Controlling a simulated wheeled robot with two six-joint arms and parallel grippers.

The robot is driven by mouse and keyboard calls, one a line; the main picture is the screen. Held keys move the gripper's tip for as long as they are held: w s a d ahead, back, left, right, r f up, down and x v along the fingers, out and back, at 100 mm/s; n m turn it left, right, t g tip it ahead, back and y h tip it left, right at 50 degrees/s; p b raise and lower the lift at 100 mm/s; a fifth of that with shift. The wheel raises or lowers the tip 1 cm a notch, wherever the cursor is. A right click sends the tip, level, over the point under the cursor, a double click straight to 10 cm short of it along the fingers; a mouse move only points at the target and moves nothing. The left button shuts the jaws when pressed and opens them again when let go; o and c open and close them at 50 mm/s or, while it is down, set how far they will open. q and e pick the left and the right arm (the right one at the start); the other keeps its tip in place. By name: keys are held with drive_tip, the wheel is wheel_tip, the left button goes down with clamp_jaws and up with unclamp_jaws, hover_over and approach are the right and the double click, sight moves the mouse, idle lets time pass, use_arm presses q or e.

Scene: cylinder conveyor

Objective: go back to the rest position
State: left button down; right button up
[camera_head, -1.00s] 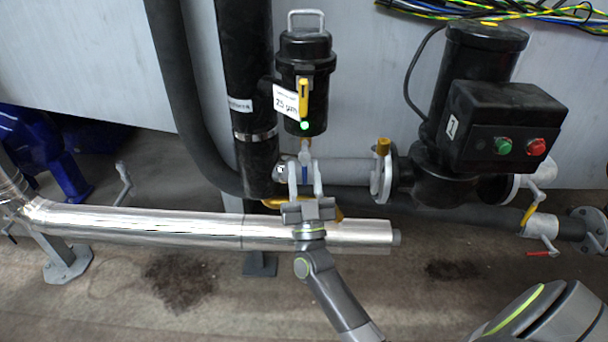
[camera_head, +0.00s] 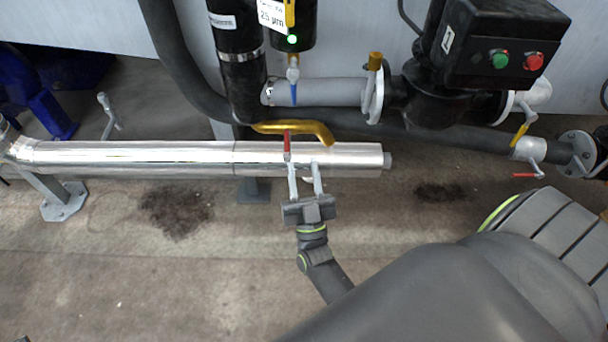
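My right gripper (camera_head: 305,180) is in the middle of the head view, its two pale fingers pointing up and standing apart. I see nothing held between them. The fingertips overlap the lower part of the silver clad pipe (camera_head: 190,155) in the picture; I cannot tell how far in front of it they are. A red lever (camera_head: 287,146) shows just above the left fingertip; I cannot tell whether they touch. My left gripper is not in view. Parts of my own arm fill the lower right.
A yellow curved handle (camera_head: 305,128) is just above the silver pipe. A small valve with a blue lever (camera_head: 294,92) hangs below the black canister (camera_head: 301,30). The black pump box (camera_head: 505,45) has green and red buttons. The floor (camera_head: 190,285) below is clear.

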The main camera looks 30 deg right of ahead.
drive_tip(key=shift+s+a+f, duration=0.1)
drive_tip(key=shift+s+f, duration=0.15)
drive_tip(key=shift+r, duration=0.1)
idle(0.3)
